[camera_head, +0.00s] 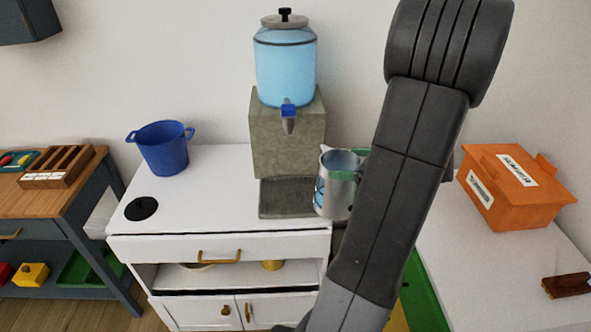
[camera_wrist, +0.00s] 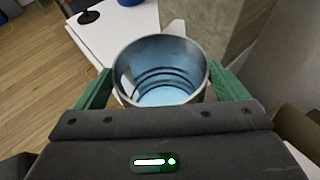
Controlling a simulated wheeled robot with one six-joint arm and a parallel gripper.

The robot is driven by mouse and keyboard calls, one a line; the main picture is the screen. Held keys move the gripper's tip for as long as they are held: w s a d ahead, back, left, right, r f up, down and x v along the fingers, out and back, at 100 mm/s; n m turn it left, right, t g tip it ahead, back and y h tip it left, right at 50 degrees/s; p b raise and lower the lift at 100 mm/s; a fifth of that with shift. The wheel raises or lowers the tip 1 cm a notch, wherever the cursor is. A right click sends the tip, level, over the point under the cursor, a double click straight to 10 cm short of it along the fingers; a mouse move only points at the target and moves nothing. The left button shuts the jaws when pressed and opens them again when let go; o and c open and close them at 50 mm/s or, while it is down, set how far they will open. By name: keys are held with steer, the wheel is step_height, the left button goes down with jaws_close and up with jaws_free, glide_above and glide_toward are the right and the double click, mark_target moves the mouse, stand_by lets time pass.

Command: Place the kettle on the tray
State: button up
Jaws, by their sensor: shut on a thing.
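The kettle is a silvery metal jug with a blue mark on its side, and in the head view (camera_head: 333,190) it overlaps the right end of the tray. It is roughly upright, and I cannot tell whether its base touches anything. The tray (camera_head: 276,208) is a flat grey slab at the foot of the stone dispenser stand. My gripper's green fingers (camera_wrist: 160,72) are shut on the kettle from both sides in the wrist view. The kettle's open top faces that camera, with a bluish inside. In the head view my arm hides most of the gripper and the kettle's right side.
A blue water dispenser (camera_head: 285,72) with a tap stands on a stone block (camera_head: 288,137) behind the tray. A blue pot (camera_head: 163,150) stands left on the white cabinet (camera_head: 212,180). An orange box (camera_head: 512,190) is at right. The cabinet top left of the tray is mostly clear.

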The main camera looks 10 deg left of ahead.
steer(key=a+r+p+x, duration=0.1)
steer(key=r+p+x, duration=0.1)
steer(key=x, duration=1.4)
steer(key=shift+w+a+r+p, duration=0.35)
steer(key=shift+a+r, duration=0.05)
steer(key=shift+f, duration=0.1)
steer(key=o, duration=1.7)
steer(key=b+v, duration=0.1)
steer(key=v, duration=1.1)
